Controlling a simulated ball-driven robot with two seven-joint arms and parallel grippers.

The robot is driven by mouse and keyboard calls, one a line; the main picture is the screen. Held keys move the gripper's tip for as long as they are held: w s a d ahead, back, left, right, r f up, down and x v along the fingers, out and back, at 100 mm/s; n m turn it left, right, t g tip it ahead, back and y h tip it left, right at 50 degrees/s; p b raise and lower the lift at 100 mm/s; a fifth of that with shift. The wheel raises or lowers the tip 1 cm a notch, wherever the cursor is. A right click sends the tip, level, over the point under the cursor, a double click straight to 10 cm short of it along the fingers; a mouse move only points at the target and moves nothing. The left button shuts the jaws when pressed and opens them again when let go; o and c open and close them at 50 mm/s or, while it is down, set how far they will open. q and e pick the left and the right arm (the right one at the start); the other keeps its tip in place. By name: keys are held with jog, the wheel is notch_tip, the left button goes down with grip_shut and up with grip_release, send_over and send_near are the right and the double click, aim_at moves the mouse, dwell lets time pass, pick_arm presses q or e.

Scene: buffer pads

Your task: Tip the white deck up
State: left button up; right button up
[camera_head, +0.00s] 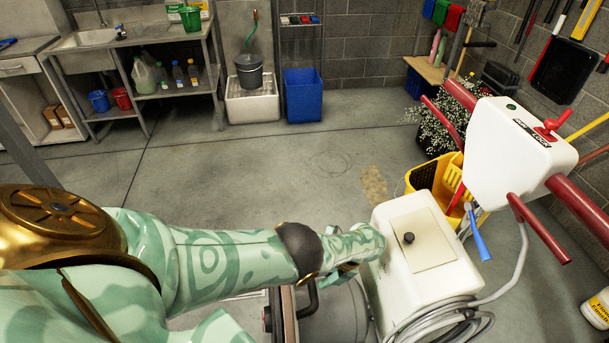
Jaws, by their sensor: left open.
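A floor machine stands at the right of the head view. Its white boxy body (384,229) has a cream panel with a black knob, and grey cable is coiled at its front. A white handle head (490,165) with dark red bars and levers rises above and to the right. I cannot tell for certain which white part is the deck. My left arm reaches in from the left. My left gripper (345,268) is open beside the left side of the white body, partly hidden by its own wrist; I cannot tell whether it touches. My right gripper is out of view.
A yellow mop bucket (427,178) and a flowering plant (432,135) stand behind the machine. A yellow-labelled white container (597,309) is at the lower right. A blue bin (304,95) and sink bench (95,40) line the back. The mid floor is clear.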

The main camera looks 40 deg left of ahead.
pick_arm(q)
jog(key=p+v, duration=0.1)
jog(key=v, duration=0.8)
jog(key=shift+d+r, duration=0.2)
jog(key=shift+r, duration=0.2)
